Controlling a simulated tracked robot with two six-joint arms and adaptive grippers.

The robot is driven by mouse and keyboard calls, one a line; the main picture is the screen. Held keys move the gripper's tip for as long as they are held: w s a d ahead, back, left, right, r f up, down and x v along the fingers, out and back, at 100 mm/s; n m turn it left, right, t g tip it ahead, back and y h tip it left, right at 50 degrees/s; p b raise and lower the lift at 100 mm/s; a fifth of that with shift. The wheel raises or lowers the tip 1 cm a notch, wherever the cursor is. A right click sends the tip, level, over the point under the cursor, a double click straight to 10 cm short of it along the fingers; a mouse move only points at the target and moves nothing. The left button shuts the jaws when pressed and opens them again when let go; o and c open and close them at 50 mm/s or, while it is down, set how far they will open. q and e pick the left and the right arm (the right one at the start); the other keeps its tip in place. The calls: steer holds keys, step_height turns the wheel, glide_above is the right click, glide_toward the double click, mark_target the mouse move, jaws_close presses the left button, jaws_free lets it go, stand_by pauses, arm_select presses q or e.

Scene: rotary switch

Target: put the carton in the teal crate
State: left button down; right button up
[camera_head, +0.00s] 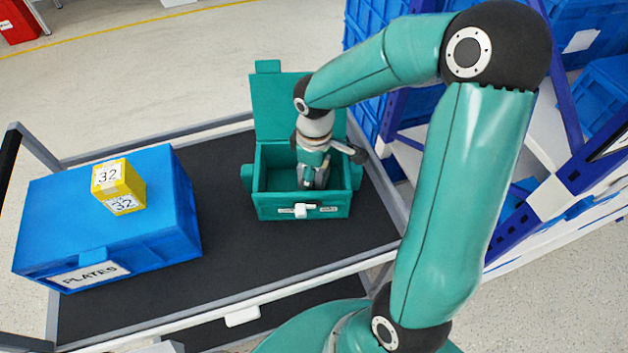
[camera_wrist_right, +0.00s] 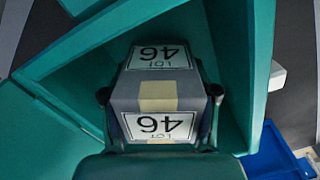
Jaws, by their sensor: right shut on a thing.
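The teal crate (camera_head: 268,205) stands on the dark cart top with its lid (camera_head: 280,105) raised at the back. My right gripper (camera_head: 313,182) reaches down into it from above, towards its right side. In the right wrist view, the gripper (camera_wrist_right: 160,97) is shut on a dark grey carton (camera_wrist_right: 189,88) with tan tape and white "LOT 46" labels. Teal crate walls (camera_wrist_right: 228,40) surround the carton. In the head view the carton is mostly hidden by the gripper. I cannot tell whether it touches the crate floor. My left gripper is not in view.
A blue "PLATES" bin (camera_head: 175,215) stands on the cart at left, with a yellow box (camera_head: 120,185) marked 32 on its lid. The dark cart top (camera_head: 225,265) is bare in front of the crate. A blue rack with bins (camera_head: 590,100) stands at right.

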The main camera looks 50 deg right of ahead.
step_height(320, 180, down, 3)
steer(key=shift+r, duration=0.2)
steer(key=shift+s+f, duration=0.1)
steer(key=shift+f, duration=0.1)
steer(key=o, duration=1.4)
steer(key=shift+f, duration=0.1)
steer(key=shift+r, duration=0.2)
step_height(320, 180, up, 12)
steer(key=shift+f+p, duration=0.1)
steer(key=shift+p, duration=0.2)
